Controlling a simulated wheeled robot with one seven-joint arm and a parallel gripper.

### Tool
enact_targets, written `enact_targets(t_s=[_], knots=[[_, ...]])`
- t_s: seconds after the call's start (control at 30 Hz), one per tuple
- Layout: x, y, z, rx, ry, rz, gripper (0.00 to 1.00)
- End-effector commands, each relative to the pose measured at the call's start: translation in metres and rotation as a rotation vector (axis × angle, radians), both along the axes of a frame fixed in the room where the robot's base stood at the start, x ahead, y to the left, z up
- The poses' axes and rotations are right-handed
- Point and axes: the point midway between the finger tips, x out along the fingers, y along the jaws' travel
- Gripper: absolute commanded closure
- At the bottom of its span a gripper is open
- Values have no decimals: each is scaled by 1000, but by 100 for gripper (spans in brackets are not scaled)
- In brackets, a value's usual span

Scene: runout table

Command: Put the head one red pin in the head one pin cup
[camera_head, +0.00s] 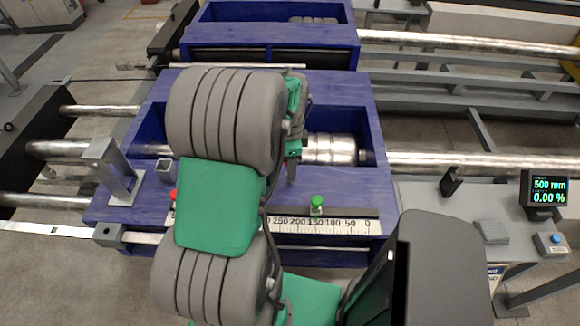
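A small red spot (173,194), likely the red pin, shows at the left edge of my green arm link; most of it is hidden. A small grey square cup (165,171), which may be the pin cup, sits on the blue top just above it. My arm crosses the middle of the view and hides much of the blue head. The end of my gripper (291,172) shows as a dark narrow part beside the steel roller, right of the arm. Its fingers are too small and covered to tell whether they are open or shut.
A green-topped pin (317,204) stands at the numbered scale (330,225). The blue frame (345,190) holds a steel roller (330,149). A grey upright bracket (112,170) stands at left. A display (544,190) reads 500 mm and 0.00 %. A second blue frame (270,35) lies behind.

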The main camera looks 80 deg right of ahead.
Motion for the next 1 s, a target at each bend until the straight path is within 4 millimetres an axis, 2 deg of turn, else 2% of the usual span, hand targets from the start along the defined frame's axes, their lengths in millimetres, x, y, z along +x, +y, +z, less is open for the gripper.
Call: enact_targets(t_s=[0.1, 0.73, 1.0], knots=[[0, 0, 0, 0, 0, 0, 47], [0, 0, 1, 0, 0, 1, 99], [0, 0, 1, -1, 0, 1, 100]])
